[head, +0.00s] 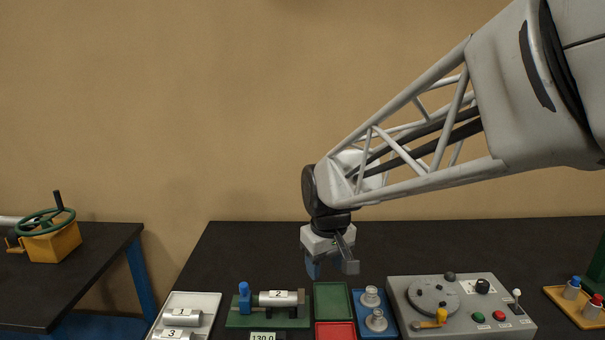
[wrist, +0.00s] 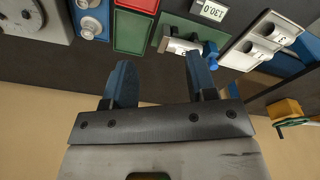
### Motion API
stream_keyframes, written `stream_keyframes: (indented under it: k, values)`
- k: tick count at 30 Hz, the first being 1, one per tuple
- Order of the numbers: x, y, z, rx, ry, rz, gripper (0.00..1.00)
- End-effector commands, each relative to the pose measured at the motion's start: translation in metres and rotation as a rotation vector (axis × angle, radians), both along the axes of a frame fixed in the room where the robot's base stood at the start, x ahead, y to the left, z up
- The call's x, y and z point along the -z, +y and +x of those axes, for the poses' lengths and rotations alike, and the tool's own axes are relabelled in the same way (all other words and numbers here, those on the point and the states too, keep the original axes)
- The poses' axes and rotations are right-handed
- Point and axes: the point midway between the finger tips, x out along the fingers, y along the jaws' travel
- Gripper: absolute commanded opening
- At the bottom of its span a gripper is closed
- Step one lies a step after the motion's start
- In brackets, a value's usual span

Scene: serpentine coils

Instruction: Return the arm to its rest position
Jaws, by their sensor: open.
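My gripper (head: 325,268) hangs from the lattice arm above the black table, behind the green and red trays in the head view. In the wrist view its two blue fingers (wrist: 161,80) are spread apart with nothing between them, so it is open and empty. The fingers appear clear of the table and its objects. In the head view the fingertips are partly hidden behind a grey bracket on the wrist.
Below stand a green fixture (head: 240,319) holding cylinder 2 (head: 279,298), a white tray (head: 207,302) with cylinders, a green tray (head: 332,300), a red tray (head: 335,332), a blue peg plate (head: 364,312) and a grey control box (head: 460,322). The table's back is bare.

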Motion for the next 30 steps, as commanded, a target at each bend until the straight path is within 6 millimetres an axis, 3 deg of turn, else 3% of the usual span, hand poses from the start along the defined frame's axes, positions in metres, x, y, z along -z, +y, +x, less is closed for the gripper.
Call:
stream_keyframes:
  k: [6, 15, 30]
  values:
    - [-0.010, -0.039, -0.043, 0.105, -0.026, 0.012, 0.52]
    - [-0.014, -0.082, -0.103, 0.246, -0.058, 0.025, 0.52]
    - [-0.001, -0.131, -0.199, 0.464, -0.110, 0.049, 0.52]
